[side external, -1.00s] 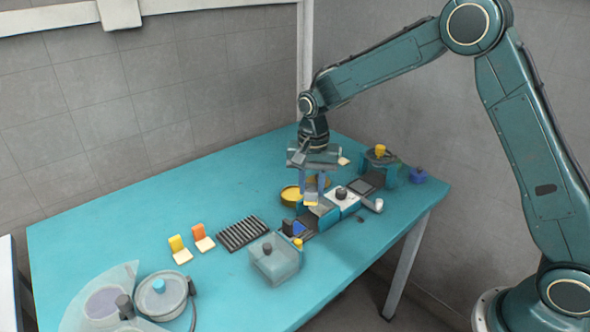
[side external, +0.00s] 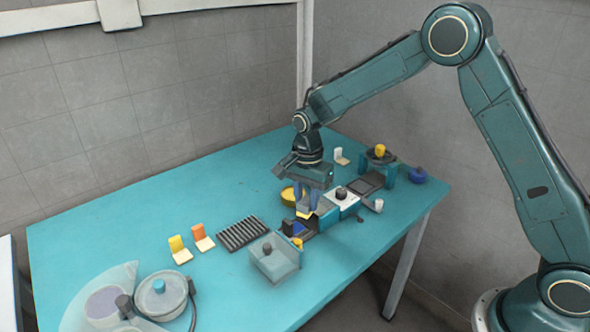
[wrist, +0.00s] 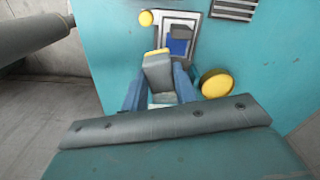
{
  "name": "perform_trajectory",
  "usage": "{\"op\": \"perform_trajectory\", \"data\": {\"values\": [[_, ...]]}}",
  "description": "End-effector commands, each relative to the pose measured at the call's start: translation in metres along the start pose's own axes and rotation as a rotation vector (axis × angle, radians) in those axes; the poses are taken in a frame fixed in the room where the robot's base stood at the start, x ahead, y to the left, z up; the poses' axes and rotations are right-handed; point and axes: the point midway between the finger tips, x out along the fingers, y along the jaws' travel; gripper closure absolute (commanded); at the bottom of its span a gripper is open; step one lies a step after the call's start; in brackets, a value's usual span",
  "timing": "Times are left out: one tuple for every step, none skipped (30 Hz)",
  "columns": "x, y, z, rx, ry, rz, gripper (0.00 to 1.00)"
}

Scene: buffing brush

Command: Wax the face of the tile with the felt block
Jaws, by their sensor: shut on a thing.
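My gripper (side external: 307,206) is shut on a grey block with a yellow edge. In the wrist view the block (wrist: 157,72) stands between my blue fingers (wrist: 160,95); I take it for the felt block. Its pale yellow lower part (side external: 305,215) shows below the fingers in the side view. A blue panel (side external: 298,229), probably the tile, lies in a dark, pale-rimmed holder just in front of the block. The panel also shows in the wrist view (wrist: 178,47), partly covered by a dark grey piece. I cannot tell whether block and holder touch.
A round yellow dish (side external: 290,197) sits close behind my gripper. A white plate with a dark knob (side external: 342,193) is to the right. A clear box (side external: 274,258) stands in front, a ribbed black rack (side external: 242,233) to the left. The table's left back is clear.

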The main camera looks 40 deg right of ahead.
Motion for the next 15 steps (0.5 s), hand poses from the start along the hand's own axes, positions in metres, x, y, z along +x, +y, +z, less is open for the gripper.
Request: {"op": "perform_trajectory", "data": {"values": [[0.005,0.001,0.0,0.0,-0.001,0.003,0.92],[0.008,0.001,0.0,0.0,-0.001,0.003,0.92],[0.011,0.001,0.0,0.0,0.0,0.002,0.92],[0.014,0.001,0.0,0.0,0.0,0.002,0.92],[0.017,0.001,0.0,0.0,-0.001,0.003,0.92],[0.021,0.001,0.0,0.0,-0.001,0.003,0.92],[0.023,0.001,0.0,-0.001,0.0,0.003,0.92],[0.026,0.0,0.0,-0.001,0.0,0.002,0.92],[0.029,0.0,0.0,-0.001,0.0,0.002,0.92],[0.032,0.001,0.0,-0.001,0.0,0.002,0.92],[0.035,0.001,0.0,-0.001,0.0,0.003,0.92],[0.039,0.001,0.0,-0.001,0.0,0.002,0.92],[0.041,0.001,0.0,-0.001,0.0,0.002,0.92],[0.044,0.001,0.0,-0.001,0.0,0.002,0.92],[0.047,0.0,0.0,-0.001,0.0,0.002,0.92]]}}
